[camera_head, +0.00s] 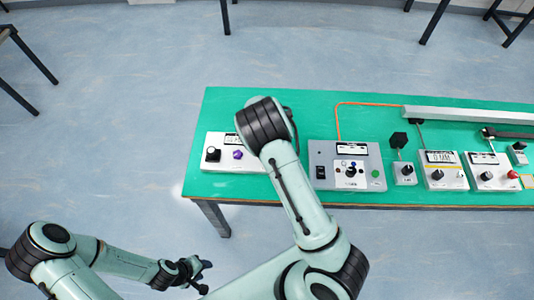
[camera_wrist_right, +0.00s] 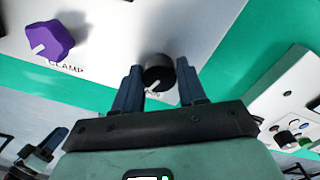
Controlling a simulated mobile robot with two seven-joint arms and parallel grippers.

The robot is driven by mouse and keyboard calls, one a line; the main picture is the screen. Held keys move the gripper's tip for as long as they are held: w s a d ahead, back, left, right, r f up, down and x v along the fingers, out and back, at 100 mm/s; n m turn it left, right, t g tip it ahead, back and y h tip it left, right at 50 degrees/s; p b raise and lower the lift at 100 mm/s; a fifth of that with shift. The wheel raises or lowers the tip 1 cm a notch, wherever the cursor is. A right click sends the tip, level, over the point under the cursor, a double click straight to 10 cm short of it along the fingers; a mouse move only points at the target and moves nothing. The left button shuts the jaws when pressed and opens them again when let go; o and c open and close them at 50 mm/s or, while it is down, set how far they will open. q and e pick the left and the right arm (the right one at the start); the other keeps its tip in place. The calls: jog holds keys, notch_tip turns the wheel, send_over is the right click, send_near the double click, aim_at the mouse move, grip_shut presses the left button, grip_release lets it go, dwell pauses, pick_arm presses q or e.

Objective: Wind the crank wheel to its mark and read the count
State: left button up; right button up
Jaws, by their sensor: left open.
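In the right wrist view a black round knob (camera_wrist_right: 157,74) with a white pointer line sits on a white panel, between the two fingers of my right gripper (camera_wrist_right: 160,82). The fingers stand apart; I cannot tell whether they touch it. Left of it is a purple knob (camera_wrist_right: 50,40) labelled CLAMP. The head view shows this white panel (camera_head: 225,164) with the purple knob (camera_head: 238,154) and another black knob (camera_head: 212,154); my right arm hides its right part. I cannot make out a crank wheel's mark or count. My left gripper (camera_head: 203,278) is open and empty, away from the table.
The green table (camera_head: 260,98) carries a grey panel (camera_head: 318,154) right of the white one. Further right are a small knob box (camera_head: 404,173), two white panels (camera_head: 443,178) and a red button (camera_head: 512,174). A long grey rail (camera_head: 460,115) runs behind. The table's back left is clear.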

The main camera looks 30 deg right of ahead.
jog(key=shift+o, duration=1.2)
notch_tip(320, 180, up, 13)
jog(key=shift+r, duration=0.2)
